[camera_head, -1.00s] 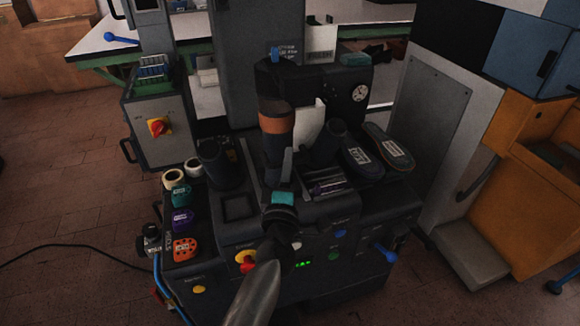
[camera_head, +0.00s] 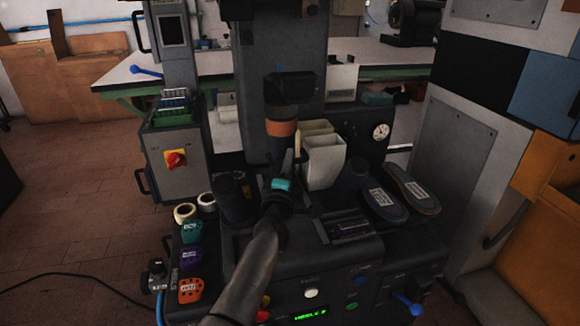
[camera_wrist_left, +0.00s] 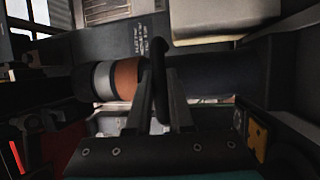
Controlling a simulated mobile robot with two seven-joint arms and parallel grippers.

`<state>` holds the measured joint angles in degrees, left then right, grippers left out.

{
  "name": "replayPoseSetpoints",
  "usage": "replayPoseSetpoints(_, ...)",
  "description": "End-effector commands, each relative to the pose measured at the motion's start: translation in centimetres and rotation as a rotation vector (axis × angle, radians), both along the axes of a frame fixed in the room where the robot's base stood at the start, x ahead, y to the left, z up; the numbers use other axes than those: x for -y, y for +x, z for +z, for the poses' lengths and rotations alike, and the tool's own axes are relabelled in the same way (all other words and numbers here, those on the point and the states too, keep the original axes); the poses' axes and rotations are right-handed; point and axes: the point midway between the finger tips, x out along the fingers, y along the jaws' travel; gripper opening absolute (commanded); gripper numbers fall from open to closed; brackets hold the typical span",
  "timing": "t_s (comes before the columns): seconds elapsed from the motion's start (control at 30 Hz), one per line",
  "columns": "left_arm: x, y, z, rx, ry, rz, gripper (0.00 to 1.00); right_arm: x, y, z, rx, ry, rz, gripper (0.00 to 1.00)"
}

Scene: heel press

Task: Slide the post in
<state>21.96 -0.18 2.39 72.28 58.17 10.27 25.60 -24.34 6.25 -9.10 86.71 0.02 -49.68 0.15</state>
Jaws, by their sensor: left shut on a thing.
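The post (camera_head: 281,129) is a dark upright cylinder with an orange band, in the middle of the head view. Its top appears just below or against the black press head (camera_head: 290,88); I cannot tell whether it is inside. In the left wrist view the post (camera_wrist_left: 126,78) lies across the picture with grey and orange bands. My right gripper is not in view.
Pale bins (camera_head: 325,158) stand right of the post. Dark cups (camera_head: 235,197) and (camera_head: 349,180) stand either side. Insoles (camera_head: 412,187) lie to the right; coloured pads (camera_head: 191,258) and white rings (camera_head: 185,212) lie left. A control box (camera_head: 176,150) stands at the left.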

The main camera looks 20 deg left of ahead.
Motion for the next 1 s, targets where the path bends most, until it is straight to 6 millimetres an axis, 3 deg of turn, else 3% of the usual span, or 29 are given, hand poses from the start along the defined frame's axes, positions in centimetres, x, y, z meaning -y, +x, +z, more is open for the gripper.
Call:
replayPoseSetpoints(0.33, -0.40, 0.17, 0.41, 0.006, 0.001, 0.005, 0.00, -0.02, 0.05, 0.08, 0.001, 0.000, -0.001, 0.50)
replayPoseSetpoints(0.37, -0.40, 0.18, 0.42, 0.006, 0.001, 0.005, 0.22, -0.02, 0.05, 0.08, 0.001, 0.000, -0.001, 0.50)
replayPoseSetpoints(0.6, -0.25, 0.13, 0.27, 0.004, 0.001, 0.002, 0.49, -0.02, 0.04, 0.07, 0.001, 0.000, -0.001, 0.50)
replayPoseSetpoints(1.0, -0.03, -0.44, 0.05, 0.001, 0.001, 0.000, 0.50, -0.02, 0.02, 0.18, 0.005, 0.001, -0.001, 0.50)
